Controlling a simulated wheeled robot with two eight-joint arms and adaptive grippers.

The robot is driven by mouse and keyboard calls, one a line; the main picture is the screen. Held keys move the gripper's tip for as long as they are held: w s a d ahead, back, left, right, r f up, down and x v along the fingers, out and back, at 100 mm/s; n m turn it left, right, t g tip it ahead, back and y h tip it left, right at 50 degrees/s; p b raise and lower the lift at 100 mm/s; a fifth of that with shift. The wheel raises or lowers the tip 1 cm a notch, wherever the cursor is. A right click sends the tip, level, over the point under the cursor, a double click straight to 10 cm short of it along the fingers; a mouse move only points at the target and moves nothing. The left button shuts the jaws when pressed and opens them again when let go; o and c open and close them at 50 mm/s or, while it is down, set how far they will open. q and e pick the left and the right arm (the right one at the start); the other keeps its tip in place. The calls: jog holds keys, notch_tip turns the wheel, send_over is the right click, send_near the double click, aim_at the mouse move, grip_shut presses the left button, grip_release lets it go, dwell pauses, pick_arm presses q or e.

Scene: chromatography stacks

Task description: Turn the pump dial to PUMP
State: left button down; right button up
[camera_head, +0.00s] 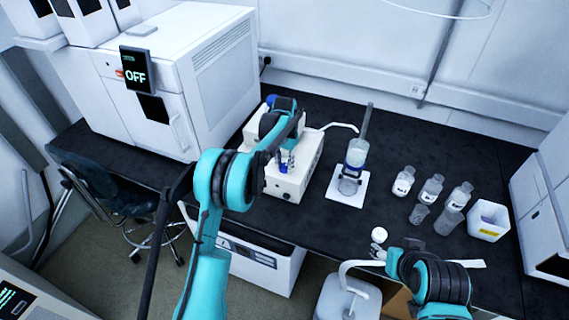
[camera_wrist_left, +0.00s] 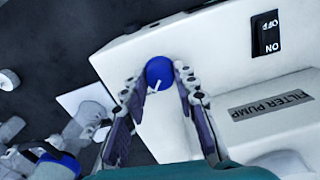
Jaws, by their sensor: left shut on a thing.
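The filter pump (camera_head: 312,160) is a cream box on the dark bench. In the left wrist view, its front (camera_wrist_left: 210,50) bears a round blue dial (camera_wrist_left: 160,70) with a white pointer line slanting toward the lower left. My left gripper (camera_wrist_left: 160,84) has one finger on each side of the dial and is shut on it. In the head view my left gripper (camera_head: 286,164) is at the pump's front, and the fingers and arm hide much of the dial. My right gripper (camera_head: 382,254) is low at the bench's front edge; its fingers are too small to read.
A black ON/OFF switch (camera_wrist_left: 267,34) sits beside the dial. A filter flask stand (camera_head: 348,185), several bottles (camera_head: 431,190) and a white bin (camera_head: 488,220) stand to the right. A large white instrument (camera_head: 215,75) showing OFF stands at the left. Bare bench lies between stand and bottles.

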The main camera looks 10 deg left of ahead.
aim_at(284, 166)
pick_arm(q)
jog(key=shift+m, duration=0.4)
jog(key=c, duration=1.2)
grip_release()
notch_tip(284, 166, up, 12)
